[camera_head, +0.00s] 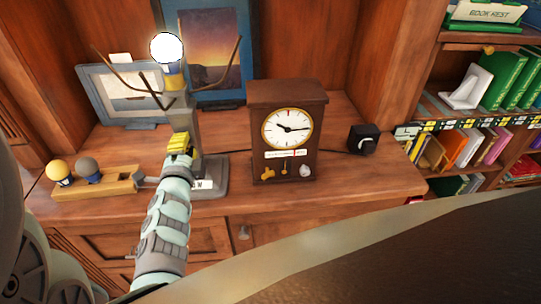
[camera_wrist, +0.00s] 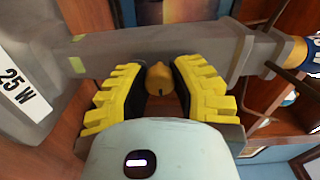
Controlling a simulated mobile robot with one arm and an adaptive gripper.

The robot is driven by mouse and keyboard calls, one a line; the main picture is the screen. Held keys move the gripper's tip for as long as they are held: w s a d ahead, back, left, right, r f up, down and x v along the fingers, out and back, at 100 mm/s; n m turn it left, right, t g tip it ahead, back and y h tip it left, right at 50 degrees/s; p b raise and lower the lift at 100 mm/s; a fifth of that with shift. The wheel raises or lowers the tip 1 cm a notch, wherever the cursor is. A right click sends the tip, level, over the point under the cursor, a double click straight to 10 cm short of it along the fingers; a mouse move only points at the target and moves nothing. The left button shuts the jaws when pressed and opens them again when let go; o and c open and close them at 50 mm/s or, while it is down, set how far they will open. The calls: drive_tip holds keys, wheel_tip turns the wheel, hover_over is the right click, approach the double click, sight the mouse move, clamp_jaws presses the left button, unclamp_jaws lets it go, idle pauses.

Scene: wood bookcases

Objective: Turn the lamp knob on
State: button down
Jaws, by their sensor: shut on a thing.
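The lamp (camera_head: 187,112) is a grey post on a flat base, standing on the wooden desk left of the clock. Its round bulb (camera_head: 166,47) at the top looks bright white. In the wrist view the grey post (camera_wrist: 200,45) runs across the picture, with a "25 W" label on its base at the left. The small yellow-gold lamp knob (camera_wrist: 158,79) sits between my yellow ridged fingers. My gripper (camera_head: 179,146) is at the front of the post and is shut on the knob. In the head view my gripper hides the knob.
A brown clock (camera_head: 287,135) stands close right of the lamp, with a black box (camera_head: 363,139) beyond. A wooden holder (camera_head: 108,186) with a yellow and a grey bulb lies at left. Framed pictures (camera_head: 222,60) stand behind. Bookshelves fill the right.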

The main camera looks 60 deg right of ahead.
drive_tip(key=shift+s+d+m+b, duration=0.15)
drive_tip(key=shift+m+b, duration=0.2)
drive_tip(key=shift+m, duration=0.35)
drive_tip(key=c, duration=0.8)
unclamp_jaws()
drive_tip(key=shift+o, duration=0.2)
drive_tip(key=v, duration=1.2)
